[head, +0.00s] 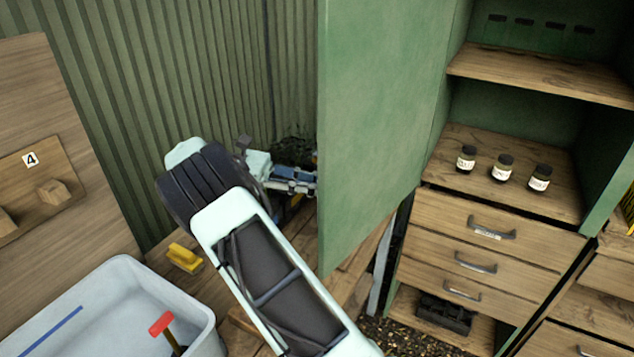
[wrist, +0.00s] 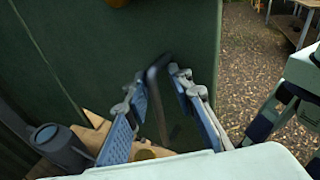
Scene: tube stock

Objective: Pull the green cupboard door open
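A dark bar handle (wrist: 158,105) on that face stands between the two blue-padded fingers of my gripper (wrist: 158,82). The fingers are spread, with a gap seeming to show on either side of the bar. In the head view my gripper (head: 295,180) is at the door's left side, its tips partly hidden by the door edge.
The open cupboard shows a shelf (head: 540,72), several small jars (head: 502,168) and wooden drawers (head: 480,245). A white tub (head: 125,275) with a red-topped tool stands at lower left, near a yellow object (head: 185,258). A corrugated green wall (head: 150,90) is behind my arm.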

